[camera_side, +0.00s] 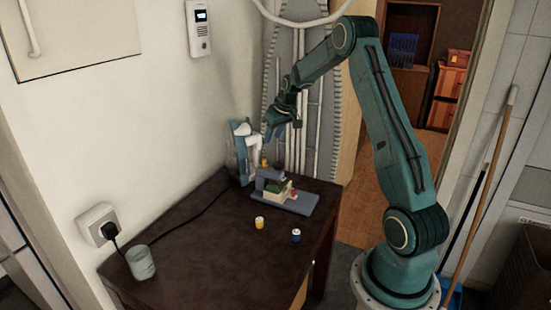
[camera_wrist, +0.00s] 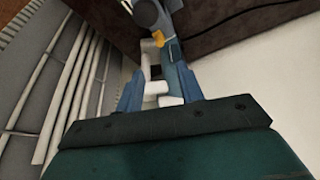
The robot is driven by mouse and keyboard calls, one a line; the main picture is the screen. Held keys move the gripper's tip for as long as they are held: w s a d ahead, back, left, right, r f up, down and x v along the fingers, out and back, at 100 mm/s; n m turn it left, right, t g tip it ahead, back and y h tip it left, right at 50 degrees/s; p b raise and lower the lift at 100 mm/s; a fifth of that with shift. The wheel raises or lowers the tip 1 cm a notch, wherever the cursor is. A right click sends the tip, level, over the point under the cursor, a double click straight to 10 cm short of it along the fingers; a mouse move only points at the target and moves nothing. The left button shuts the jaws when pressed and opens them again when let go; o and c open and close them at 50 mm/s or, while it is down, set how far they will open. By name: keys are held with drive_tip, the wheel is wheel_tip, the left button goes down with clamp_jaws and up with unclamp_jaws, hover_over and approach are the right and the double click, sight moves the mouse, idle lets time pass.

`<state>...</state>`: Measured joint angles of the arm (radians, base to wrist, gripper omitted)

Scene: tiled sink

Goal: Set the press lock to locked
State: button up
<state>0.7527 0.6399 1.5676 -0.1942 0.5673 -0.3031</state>
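A blue-and-white upright device (camera_side: 243,152) stands at the back of the dark table against the wall. A grey-blue press-like machine (camera_side: 272,180) with a flat base sits just in front of it, with a pale block in it. I cannot tell which part is the press lock. My gripper (camera_side: 268,136) is just right of the white part of the upright device. In the wrist view my gripper (camera_wrist: 158,80) has its two blue fingers apart, with white parts (camera_wrist: 155,88) showing between them. Whether the fingers touch these parts is unclear.
On the dark table (camera_side: 200,250) stand a yellow jar (camera_side: 259,223), a blue-and-white jar (camera_side: 296,235) and a pale cup (camera_side: 141,263). A black cord runs from a wall socket (camera_side: 97,224) across the table. The table's front middle is clear.

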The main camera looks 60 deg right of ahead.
sight(264, 160)
drive_tip(key=x, duration=1.2)
clamp_jaws()
